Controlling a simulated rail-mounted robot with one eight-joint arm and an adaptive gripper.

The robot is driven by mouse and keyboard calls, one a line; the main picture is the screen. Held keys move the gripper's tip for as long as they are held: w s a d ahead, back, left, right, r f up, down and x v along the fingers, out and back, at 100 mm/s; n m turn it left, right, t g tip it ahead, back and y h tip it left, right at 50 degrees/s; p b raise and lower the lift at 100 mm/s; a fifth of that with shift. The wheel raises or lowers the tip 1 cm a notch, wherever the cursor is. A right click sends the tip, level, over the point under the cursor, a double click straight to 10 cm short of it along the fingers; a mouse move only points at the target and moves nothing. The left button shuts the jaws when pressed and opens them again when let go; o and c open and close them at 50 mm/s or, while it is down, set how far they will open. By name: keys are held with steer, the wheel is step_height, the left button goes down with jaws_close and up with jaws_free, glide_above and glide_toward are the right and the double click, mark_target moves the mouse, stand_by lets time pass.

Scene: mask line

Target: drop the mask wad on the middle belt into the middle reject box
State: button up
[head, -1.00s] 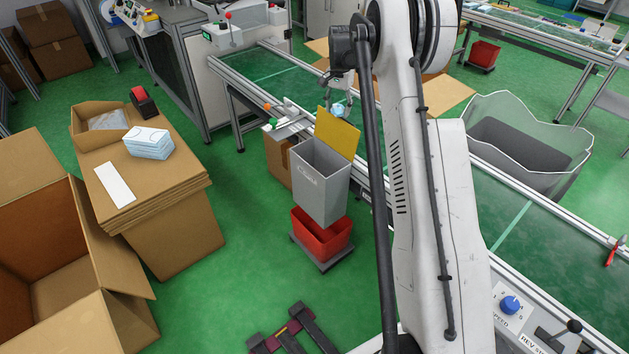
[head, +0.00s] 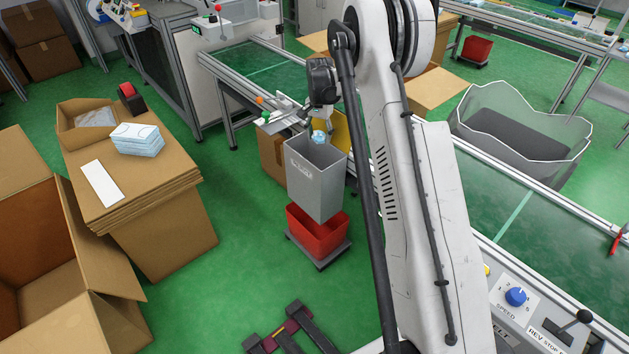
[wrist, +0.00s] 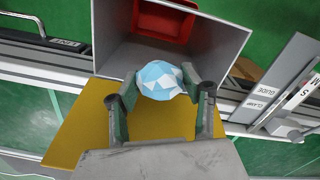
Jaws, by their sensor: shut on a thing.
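The mask wad (wrist: 160,80), a pale blue and white crumpled ball, sits between the two fingertips of my gripper (wrist: 162,84), which is shut on it. In the head view the wad (head: 318,137) is at the back edge of the grey reject box's opening, beside the belt. The grey box (head: 313,185) is open-topped with a yellow panel (wrist: 75,130) at its back. In the wrist view the wad appears over the box mouth near the panel side, with the box's inner wall (wrist: 115,55) beyond it. My arm hides part of the middle belt (head: 480,195).
A red bin (head: 312,236) stands on a low dark base below the grey box. A guide and clamp fixture (wrist: 295,85) lies at the right in the wrist view. Cardboard boxes (head: 165,215) stand at the left, with clear green floor between.

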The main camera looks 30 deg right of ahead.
steer(key=shift+f+b, duration=0.6)
steer(key=shift+f, duration=1.25)
steer(key=o, duration=0.7)
steer(key=shift+o, duration=0.2)
step_height(320, 180, up, 12)
